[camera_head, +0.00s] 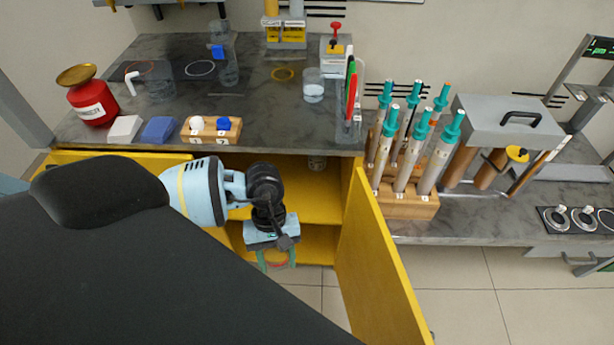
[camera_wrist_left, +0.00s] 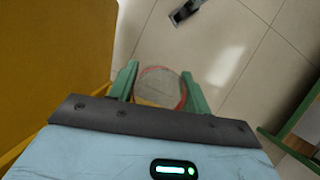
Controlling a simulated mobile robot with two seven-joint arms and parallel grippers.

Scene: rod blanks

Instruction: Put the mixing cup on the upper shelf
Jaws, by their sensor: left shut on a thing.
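My left gripper (camera_head: 277,264) is in front of the open yellow cabinet under the bench, pointing down. In the left wrist view its green fingers (camera_wrist_left: 161,92) are shut on a clear cup with a red rim (camera_wrist_left: 160,85), which I take to be the mixing cup. Tiled floor shows below it. In the head view the cup is mostly hidden by the gripper. The cabinet's upper shelf (camera_head: 312,203) shows behind and above the gripper, with a lower yellow level (camera_head: 317,250) under it. My right gripper is not in view.
The open right cabinet door (camera_head: 375,265) stands out to the right of the gripper. The grey benchtop (camera_head: 270,125) above carries glassware, a red burner (camera_head: 93,102) and a wooden block. My arm hides the lower left.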

